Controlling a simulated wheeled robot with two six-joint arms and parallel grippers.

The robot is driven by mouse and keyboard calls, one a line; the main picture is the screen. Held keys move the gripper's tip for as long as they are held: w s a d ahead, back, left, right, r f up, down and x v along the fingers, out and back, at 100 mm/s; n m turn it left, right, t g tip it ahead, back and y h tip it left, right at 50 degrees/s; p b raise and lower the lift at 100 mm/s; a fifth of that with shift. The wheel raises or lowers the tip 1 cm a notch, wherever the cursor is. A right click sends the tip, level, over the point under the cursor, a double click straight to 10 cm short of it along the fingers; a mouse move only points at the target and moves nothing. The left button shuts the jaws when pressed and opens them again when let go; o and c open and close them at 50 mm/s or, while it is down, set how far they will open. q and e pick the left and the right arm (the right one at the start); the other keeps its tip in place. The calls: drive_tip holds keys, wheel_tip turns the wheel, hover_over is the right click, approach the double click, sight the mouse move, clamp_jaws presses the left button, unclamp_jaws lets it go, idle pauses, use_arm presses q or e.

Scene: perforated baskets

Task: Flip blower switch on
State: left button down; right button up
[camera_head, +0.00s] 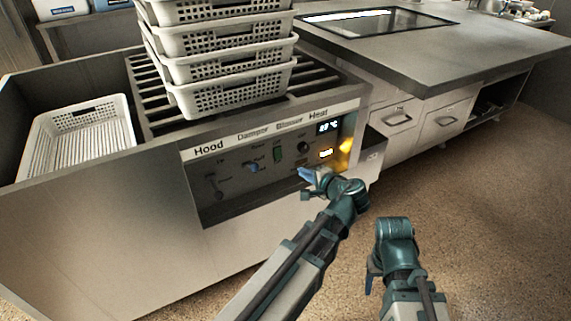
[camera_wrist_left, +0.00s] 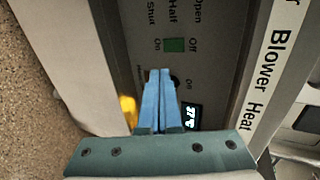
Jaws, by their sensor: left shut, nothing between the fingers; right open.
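The blower switch (camera_head: 278,151) is a small green rectangle on the grey control panel (camera_head: 235,190), under the "Blower" label. In the left wrist view the green switch (camera_wrist_left: 174,45) sits between the "Off" and "On" markings; which way it is tipped I cannot tell. My left gripper (camera_head: 302,174) is shut and empty, below and to the right of the switch, near the heat controls. In the left wrist view its blue fingertips (camera_wrist_left: 159,72) point toward the switch, with a visible gap. My right gripper (camera_head: 371,277) is open, low and away from the panel.
A heat knob (camera_head: 303,146), a lit display (camera_head: 328,126) and a damper lever (camera_head: 253,167) share the recessed panel. Stacked white perforated baskets (camera_head: 225,75) stand on the slatted top. Another basket (camera_head: 85,135) lies left. Open floor (camera_head: 480,220) is at right.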

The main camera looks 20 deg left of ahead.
use_arm(q)
drive_tip(key=shift+f, duration=0.1)
drive_tip(key=b, duration=0.4)
approach(279, 158)
drive_tip(key=f+x, duration=0.1)
drive_tip(key=x, duration=0.4)
drive_tip(key=shift+w+a+r, duration=0.1)
drive_tip(key=shift+w+a, duration=0.3)
drive_tip(key=shift+a, duration=0.2)
drive_tip(key=shift+w+a+b, duration=0.1)
drive_tip(key=shift+a+b, duration=0.05)
drive_tip(key=shift+b, duration=0.2)
